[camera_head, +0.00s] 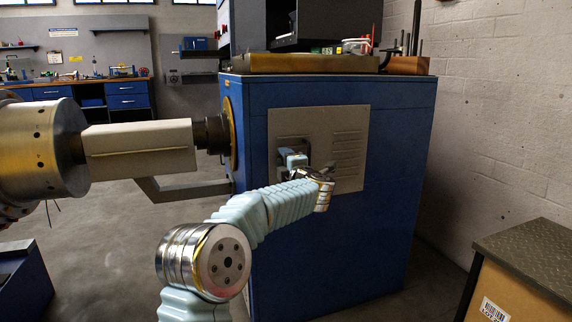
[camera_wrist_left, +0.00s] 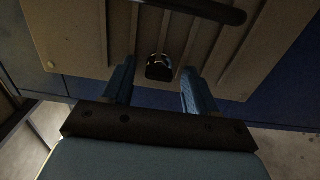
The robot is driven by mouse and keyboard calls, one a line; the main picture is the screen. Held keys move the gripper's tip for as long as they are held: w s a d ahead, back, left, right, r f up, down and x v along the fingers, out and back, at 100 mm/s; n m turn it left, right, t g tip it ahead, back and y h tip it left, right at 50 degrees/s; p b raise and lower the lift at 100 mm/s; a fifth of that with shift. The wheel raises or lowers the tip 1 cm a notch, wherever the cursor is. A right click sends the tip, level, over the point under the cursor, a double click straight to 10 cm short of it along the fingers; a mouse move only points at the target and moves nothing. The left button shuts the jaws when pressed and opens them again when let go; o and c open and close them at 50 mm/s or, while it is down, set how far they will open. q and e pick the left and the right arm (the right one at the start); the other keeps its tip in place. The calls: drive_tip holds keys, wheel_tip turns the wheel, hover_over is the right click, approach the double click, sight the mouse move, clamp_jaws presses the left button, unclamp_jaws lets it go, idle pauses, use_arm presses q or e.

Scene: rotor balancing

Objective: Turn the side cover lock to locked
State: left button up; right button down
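The beige side cover (camera_head: 350,125) is on the blue machine cabinet and has louvred slots. In the left wrist view the side cover (camera_wrist_left: 85,40) fills the upper part. The side cover lock (camera_wrist_left: 160,68) is a small dark knob with a shiny rim, low on the cover. My left gripper (camera_head: 293,158) is at the cover's left half. In the wrist view its two blue fingers are apart, one on each side of the lock, with gaps visible between them and the lock. The gripper and wrist hide the lock in the head view. My right gripper is not in view.
A dark handle bar (camera_wrist_left: 190,8) crosses the cover above the lock in the wrist view. The blue cabinet (camera_head: 330,240) stands on the grey floor. A box with a dark top (camera_head: 535,250) is at the lower right, before a block wall (camera_head: 500,110).

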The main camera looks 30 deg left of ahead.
use_arm(q)
drive_tip(key=v, duration=1.3)
drive_tip(key=shift+s+d, duration=0.25)
drive_tip(key=shift+s, duration=0.05)
